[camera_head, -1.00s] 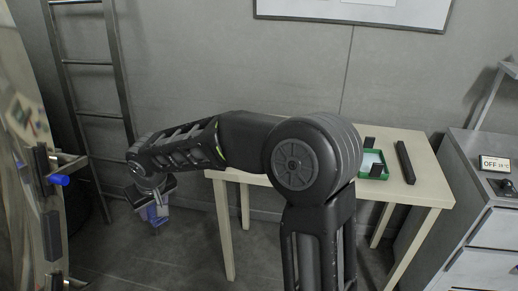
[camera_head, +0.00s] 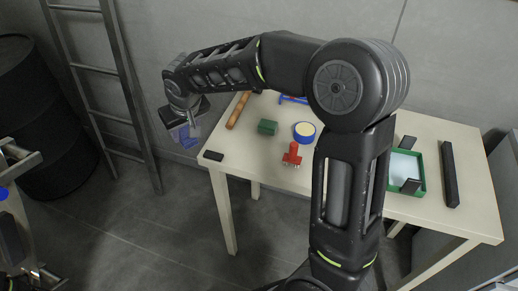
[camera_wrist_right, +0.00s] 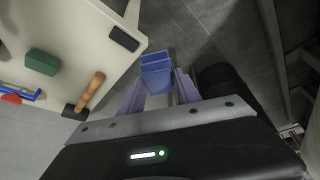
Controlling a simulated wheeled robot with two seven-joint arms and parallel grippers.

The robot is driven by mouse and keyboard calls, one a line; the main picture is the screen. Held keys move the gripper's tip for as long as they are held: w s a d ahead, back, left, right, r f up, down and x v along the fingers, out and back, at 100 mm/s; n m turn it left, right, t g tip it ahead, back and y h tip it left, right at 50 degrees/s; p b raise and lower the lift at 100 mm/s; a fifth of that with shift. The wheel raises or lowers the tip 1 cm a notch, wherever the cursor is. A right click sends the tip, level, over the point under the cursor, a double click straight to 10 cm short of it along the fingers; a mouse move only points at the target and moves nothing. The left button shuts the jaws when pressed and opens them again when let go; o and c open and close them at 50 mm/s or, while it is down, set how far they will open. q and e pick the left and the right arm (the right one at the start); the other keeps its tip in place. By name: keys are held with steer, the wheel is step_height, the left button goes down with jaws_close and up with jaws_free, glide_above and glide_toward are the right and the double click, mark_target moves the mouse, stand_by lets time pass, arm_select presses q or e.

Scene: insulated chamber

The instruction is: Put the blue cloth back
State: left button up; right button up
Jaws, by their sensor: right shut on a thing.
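The blue cloth (camera_wrist_right: 157,72) is a folded blue piece between the pale purplish fingers of my right gripper (camera_wrist_right: 160,88) in the wrist view. In the head view my right gripper (camera_head: 189,130) is shut on the cloth (camera_head: 188,141), which hangs over the floor just left of the table's (camera_head: 227,167) left end, apart from the tabletop. My arm hides part of the tabletop. My left gripper is not in view.
On the table are a wooden handle (camera_head: 238,110), green block (camera_head: 267,127), tape roll (camera_head: 304,132), red stamp-like object (camera_head: 291,155), small black block (camera_head: 213,156), green tray (camera_head: 421,184) and black bar (camera_head: 449,174). A ladder (camera_head: 118,75) and black barrel (camera_head: 30,120) stand left.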

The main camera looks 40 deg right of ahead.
arm_select(q)
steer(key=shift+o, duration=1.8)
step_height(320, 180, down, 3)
steer(key=b, duration=0.3)
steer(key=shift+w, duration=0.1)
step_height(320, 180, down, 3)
steer(key=b, duration=0.3)
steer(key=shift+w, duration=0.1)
arm_select(e)
steer(key=s+d+n+y, duration=0.1)
steer(key=s+d+n, duration=0.2)
steer(key=d, duration=0.5)
steer(key=s+d+n+y, duration=0.1)
steer(key=s+d+n, duration=0.3)
steer(key=d, duration=0.5)
steer(key=shift+s+d+r+g+y, duration=0.25)
steer(key=shift+s+r+g+y, duration=0.1)
steer(key=shift+s, duration=0.4)
